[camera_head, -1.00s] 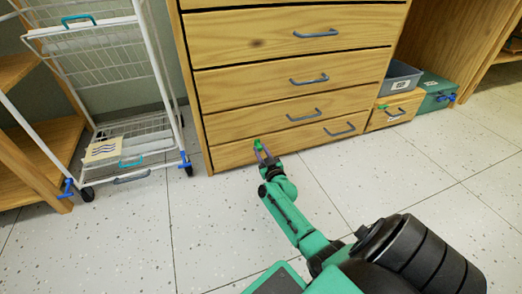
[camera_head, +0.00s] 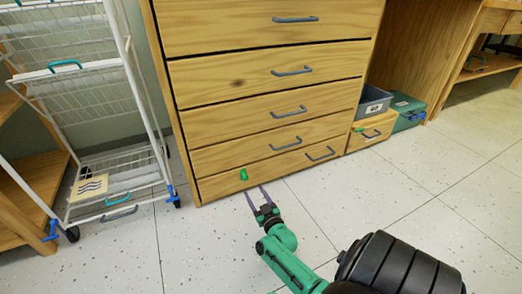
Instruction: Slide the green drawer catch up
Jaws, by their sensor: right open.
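A small green catch (camera_head: 244,175) stands out on the front of the bottom drawer (camera_head: 215,184) of the wooden drawer unit. My right gripper (camera_head: 254,190) is open and empty, low in front of that drawer. Its two purple-grey fingers point toward the drawer, with the catch just beyond their tips, and they look apart from it. Whether the catch sits at the top or bottom of its travel is too small to tell. My left gripper is out of view.
A white wire cart (camera_head: 140,168) stands to the left. At the right are a small wooden drawer box (camera_head: 372,133) with a green piece on it, a grey bin (camera_head: 373,103) and a teal box (camera_head: 408,113). The speckled floor in front is clear.

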